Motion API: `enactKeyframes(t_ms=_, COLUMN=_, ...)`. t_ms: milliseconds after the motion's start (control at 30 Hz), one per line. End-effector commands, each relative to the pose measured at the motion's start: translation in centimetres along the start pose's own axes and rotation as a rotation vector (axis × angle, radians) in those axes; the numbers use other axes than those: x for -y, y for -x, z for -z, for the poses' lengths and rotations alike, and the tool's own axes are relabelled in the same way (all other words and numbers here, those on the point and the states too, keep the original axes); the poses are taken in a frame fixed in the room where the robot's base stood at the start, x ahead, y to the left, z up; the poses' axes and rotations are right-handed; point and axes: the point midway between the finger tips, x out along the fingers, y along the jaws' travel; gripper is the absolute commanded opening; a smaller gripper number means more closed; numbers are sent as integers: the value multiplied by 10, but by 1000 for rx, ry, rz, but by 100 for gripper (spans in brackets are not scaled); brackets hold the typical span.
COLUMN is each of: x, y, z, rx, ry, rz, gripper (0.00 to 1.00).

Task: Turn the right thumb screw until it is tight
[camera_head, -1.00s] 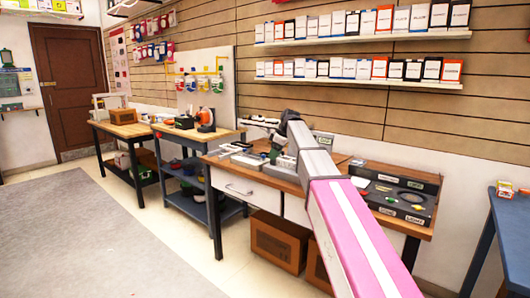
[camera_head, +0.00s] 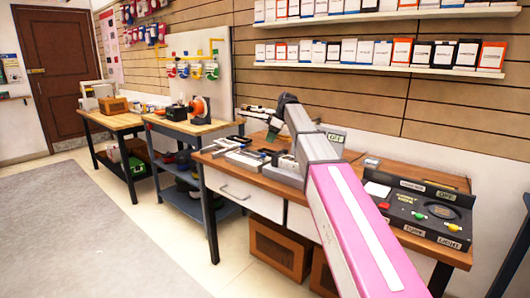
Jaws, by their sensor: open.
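My arm reaches from the lower right over the wooden workbench (camera_head: 372,172). Its dark wrist bends down at the far end to my gripper (camera_head: 272,132), which is small, greenish and open above the back left of the bench. Grey fixtures (camera_head: 247,158) lie on the bench top below and left of the gripper. No thumb screw can be made out at this size. The gripper seems apart from the fixtures. My arm hides part of the bench middle.
A black panel (camera_head: 425,212) with coloured buttons and labels sits at the bench's right end. A blue cart (camera_head: 190,128) and another wooden table (camera_head: 112,121) stand to the left. Shelves with boxes (camera_head: 380,52) hang above. The grey floor mat (camera_head: 80,225) is clear.

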Motion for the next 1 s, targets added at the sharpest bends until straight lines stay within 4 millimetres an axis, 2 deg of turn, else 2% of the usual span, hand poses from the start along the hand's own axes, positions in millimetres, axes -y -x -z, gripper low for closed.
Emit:
enactKeyframes(t_ms=200, x=1, y=-41, z=0, rx=1, ry=0, rz=2, gripper=53)
enactKeyframes(t_ms=400, x=0, y=-68, z=0, rx=1, ry=0, rz=1, gripper=53)
enactKeyframes(t_ms=600, x=0, y=-80, z=0, rx=0, ry=-1, rz=0, gripper=53)
enactKeyframes(t_ms=867, x=0, y=-81, z=0, rx=0, ry=-1, rz=0, gripper=53)
enactKeyframes(t_ms=900, x=0, y=-81, z=0, rx=0, ry=-1, rz=0, gripper=50)
enactKeyframes(t_ms=967, x=0, y=-81, z=0, rx=0, ry=0, rz=0, gripper=31)
enactKeyframes(t_ms=1000, x=0, y=-81, z=0, rx=0, ry=0, rz=0, gripper=18)
